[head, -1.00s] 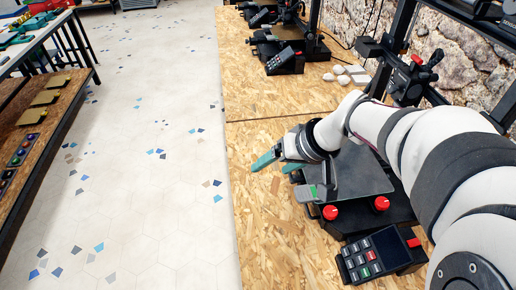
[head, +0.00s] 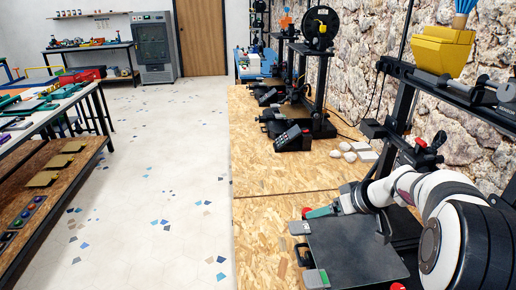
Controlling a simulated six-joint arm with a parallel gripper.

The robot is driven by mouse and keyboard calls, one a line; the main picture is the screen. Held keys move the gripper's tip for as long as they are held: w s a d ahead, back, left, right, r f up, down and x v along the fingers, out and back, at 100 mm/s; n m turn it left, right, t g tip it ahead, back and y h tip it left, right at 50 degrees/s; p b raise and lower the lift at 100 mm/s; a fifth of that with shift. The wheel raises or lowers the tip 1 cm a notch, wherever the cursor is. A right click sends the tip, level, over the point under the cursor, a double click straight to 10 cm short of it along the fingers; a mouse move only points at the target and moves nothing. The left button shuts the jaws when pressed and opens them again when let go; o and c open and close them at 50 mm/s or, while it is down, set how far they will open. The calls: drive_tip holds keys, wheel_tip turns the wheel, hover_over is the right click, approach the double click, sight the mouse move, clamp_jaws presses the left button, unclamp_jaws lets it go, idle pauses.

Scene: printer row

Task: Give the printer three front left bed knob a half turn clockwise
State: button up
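The nearest printer has a dark flat bed (head: 355,250) in the lower right of the head view, with a light grey tab (head: 298,228) at its far left corner and a grey-green tab (head: 315,279) at its near left corner. A red knob (head: 306,212) shows just beyond the far left corner. My gripper (head: 318,212) is at this corner, its teal finger close beside the red knob. I cannot tell whether it touches or grips the knob; the other finger is not clearly visible. Another red knob (head: 397,287) is partly cut off at the bottom edge.
My arm crosses the right side above the bed, near the printer's black upright frame (head: 400,110). Pale lumps (head: 350,150) lie on the wooden bench (head: 270,150) beyond. More printers (head: 295,135) stand farther along. The bench's left strip is bare.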

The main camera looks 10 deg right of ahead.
drive_tip(key=n+t, duration=0.1)
approach(308, 211)
drive_tip(key=x, duration=0.7)
drive_tip(key=shift+w+a+f, duration=0.15)
drive_tip(key=shift+w+f, duration=0.05)
drive_tip(key=shift+f, duration=0.05)
drive_tip(key=shift+h, duration=0.3)
clamp_jaws()
